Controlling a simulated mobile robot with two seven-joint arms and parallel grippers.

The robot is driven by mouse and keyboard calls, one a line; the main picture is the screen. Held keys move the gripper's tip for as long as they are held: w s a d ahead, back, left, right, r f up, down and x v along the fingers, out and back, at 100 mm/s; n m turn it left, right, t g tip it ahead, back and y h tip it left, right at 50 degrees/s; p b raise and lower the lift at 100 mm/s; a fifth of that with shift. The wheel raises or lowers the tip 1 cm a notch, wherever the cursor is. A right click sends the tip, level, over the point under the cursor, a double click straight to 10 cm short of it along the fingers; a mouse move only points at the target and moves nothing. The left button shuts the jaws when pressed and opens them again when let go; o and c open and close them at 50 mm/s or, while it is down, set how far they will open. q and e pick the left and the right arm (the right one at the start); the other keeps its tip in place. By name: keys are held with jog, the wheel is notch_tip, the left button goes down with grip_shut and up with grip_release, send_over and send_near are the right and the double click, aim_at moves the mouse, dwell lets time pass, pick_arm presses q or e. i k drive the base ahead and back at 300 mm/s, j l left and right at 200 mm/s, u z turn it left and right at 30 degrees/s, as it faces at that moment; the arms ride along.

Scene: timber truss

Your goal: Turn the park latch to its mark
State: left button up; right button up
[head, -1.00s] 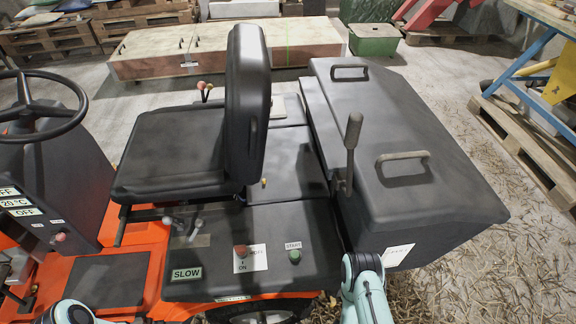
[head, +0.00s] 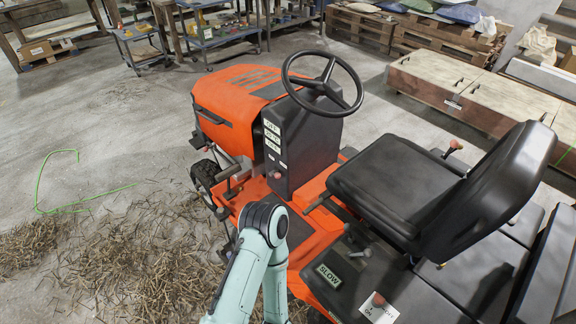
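I cannot single out the park latch with certainty on the orange ride-on mower (head: 240,95). A red knob (head: 276,175) sits low on the dark dash column (head: 310,140), below a small white label. Grey pedal-like parts (head: 232,178) stand at the near side of the footwell, left of the column. My teal arm bends in front of the footwell at bottom centre. Neither gripper shows in the head view.
The steering wheel (head: 322,83) and black seat (head: 400,185) rise above the deck. Straw (head: 110,255) and a green line (head: 45,185) lie on the floor at left. Carts (head: 215,35) and long wooden boxes (head: 445,85) stand behind. The floor left of the mower is mostly open.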

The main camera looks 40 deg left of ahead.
aim_at(277, 175)
jog(key=u, duration=1.6)
